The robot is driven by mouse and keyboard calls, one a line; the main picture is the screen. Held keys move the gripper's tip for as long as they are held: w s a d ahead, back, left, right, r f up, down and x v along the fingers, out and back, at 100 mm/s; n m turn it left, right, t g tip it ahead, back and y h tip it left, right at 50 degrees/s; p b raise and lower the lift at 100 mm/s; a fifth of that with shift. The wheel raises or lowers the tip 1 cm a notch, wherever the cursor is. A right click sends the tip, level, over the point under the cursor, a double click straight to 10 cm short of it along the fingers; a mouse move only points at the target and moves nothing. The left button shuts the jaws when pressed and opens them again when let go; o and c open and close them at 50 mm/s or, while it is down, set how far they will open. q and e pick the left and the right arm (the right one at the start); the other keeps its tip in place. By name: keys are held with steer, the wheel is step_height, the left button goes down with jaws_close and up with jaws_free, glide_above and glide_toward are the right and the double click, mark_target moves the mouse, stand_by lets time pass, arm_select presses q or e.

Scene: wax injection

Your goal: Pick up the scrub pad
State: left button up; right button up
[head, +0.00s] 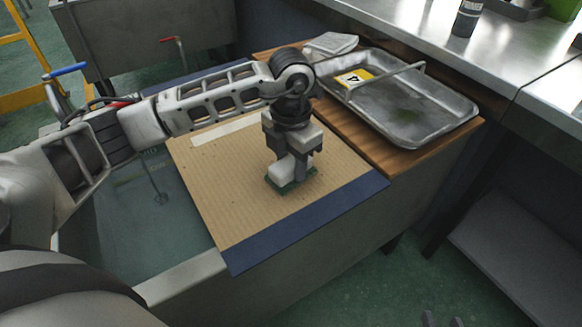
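The green scrub pad (291,187) lies on the cardboard sheet (225,190), with only its edges showing. My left gripper (291,170) points straight down over the pad, its fingertips at or just above it. The fingers hide most of the pad, and I cannot tell whether they grip it. Two dark fingertips of my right gripper (441,321) show at the bottom edge, apart from each other with nothing seen between them, well away from the pad.
The cardboard has a dark blue border (310,222) and spans a water-filled tank (140,215). A metal tray (425,125) with a yellow number card (353,77) sits on a wooden board (357,149) behind. A folded white cloth (331,43) lies beside it. A steel counter (500,60) stands at right.

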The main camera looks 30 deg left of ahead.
mark_target(291, 161)
arm_select(q)
steer(key=shift+r, duration=0.2)
steer(key=shift+r, duration=0.25)
step_height(291, 161, up, 2)
steer(key=shift+r, duration=0.15)
steer(key=s+a+r, duration=0.2)
steer(key=s+r, duration=0.7)
steer(key=s, duration=0.5)
steer(key=shift+r, duration=0.4)
steer(key=shift+o, duration=1)
steer(key=shift+w, duration=0.1)
steer(key=shift+c, duration=0.4)
